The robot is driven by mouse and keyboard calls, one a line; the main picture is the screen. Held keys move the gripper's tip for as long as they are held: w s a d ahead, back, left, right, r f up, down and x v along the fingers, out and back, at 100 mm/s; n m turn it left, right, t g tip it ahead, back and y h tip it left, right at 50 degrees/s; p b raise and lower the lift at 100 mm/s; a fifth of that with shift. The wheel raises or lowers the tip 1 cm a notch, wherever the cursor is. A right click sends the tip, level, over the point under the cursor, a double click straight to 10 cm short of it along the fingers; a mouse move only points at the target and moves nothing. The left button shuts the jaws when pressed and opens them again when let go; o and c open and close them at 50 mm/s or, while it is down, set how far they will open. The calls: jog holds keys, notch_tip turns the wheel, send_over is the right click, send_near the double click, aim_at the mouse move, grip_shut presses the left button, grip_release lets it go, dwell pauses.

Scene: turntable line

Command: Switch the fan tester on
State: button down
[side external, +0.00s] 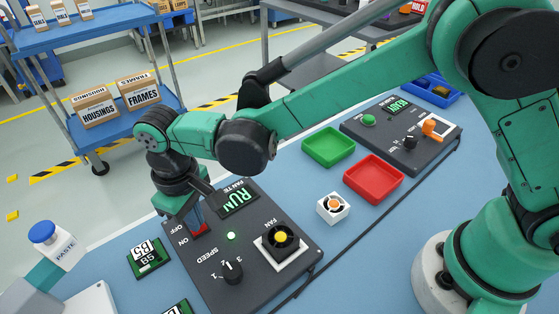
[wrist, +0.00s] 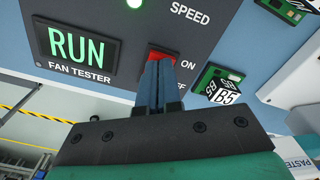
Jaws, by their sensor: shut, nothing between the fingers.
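The fan tester (side external: 262,288) is a dark grey panel at the lower middle of the side view. Its screen (side external: 237,198) reads RUN, also readable in the wrist view (wrist: 77,48). A green lamp (side external: 231,236) on it is lit. Its red rocker switch (wrist: 162,54) lies between the ON and OFF labels, partly hidden behind my fingers; part of it shows in the side view (side external: 201,231). My gripper (wrist: 158,68) is shut and empty, pointing down with its fingertips at the switch; I cannot tell if they touch it. A fan (side external: 280,239) with a yellow hub sits on the panel.
A speed knob (side external: 232,271) stands on the panel. A circuit board (side external: 147,257) lies left of it. A second dark tester (side external: 385,145) stands beyond. A paste bottle (side external: 52,245) stands at left.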

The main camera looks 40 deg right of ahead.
jog(key=shift+r, duration=3.5)
